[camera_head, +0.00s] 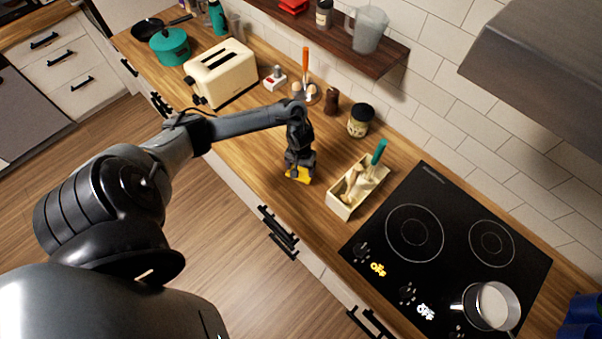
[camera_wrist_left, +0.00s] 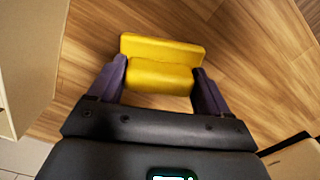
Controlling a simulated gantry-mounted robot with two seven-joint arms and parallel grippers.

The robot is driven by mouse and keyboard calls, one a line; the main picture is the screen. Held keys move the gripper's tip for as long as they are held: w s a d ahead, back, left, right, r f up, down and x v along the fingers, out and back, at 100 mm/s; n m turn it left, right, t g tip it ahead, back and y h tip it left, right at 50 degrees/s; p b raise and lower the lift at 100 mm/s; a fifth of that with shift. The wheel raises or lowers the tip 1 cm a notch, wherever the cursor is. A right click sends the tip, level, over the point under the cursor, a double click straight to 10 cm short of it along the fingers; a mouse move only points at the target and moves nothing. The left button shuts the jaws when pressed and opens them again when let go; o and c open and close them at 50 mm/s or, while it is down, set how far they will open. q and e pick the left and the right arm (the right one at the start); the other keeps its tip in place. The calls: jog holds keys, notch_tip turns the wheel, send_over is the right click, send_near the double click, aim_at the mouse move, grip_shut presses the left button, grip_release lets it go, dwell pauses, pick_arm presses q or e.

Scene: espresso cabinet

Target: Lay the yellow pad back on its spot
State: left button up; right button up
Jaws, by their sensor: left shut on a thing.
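The yellow pad (camera_wrist_left: 160,65) is between the two purple fingers of my left gripper (camera_wrist_left: 163,85) in the left wrist view. The gripper is shut on it. In the head view, my left gripper (camera_head: 299,170) points down at the wooden counter, and the yellow pad (camera_head: 298,175) shows at its fingertips. The pad is at or just above the counter top; I cannot tell whether it touches. My right gripper is not in view.
A cream utensil box (camera_head: 343,209) stands just right of the gripper, with the black cooktop (camera_head: 440,250) beyond. A jar (camera_head: 360,121), a brown shaker (camera_head: 331,102) and a cream toaster (camera_head: 221,74) stand behind. Counter (camera_head: 255,150) left of the gripper is clear.

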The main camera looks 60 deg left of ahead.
aim_at(301, 173)
pick_arm(q)
jog(key=shift+w+f+b, duration=0.1)
jog(key=shift+f+b, duration=0.2)
jog(key=shift+f, duration=1.7)
jog(key=shift+f, duration=0.15)
jog(key=o, duration=0.9)
jog(key=shift+o, duration=0.2)
notch_tip(301, 173, up, 11)
jog(key=shift+f+p, duration=0.1)
jog(key=shift+p, duration=0.7)
jog(key=shift+r, duration=0.75)
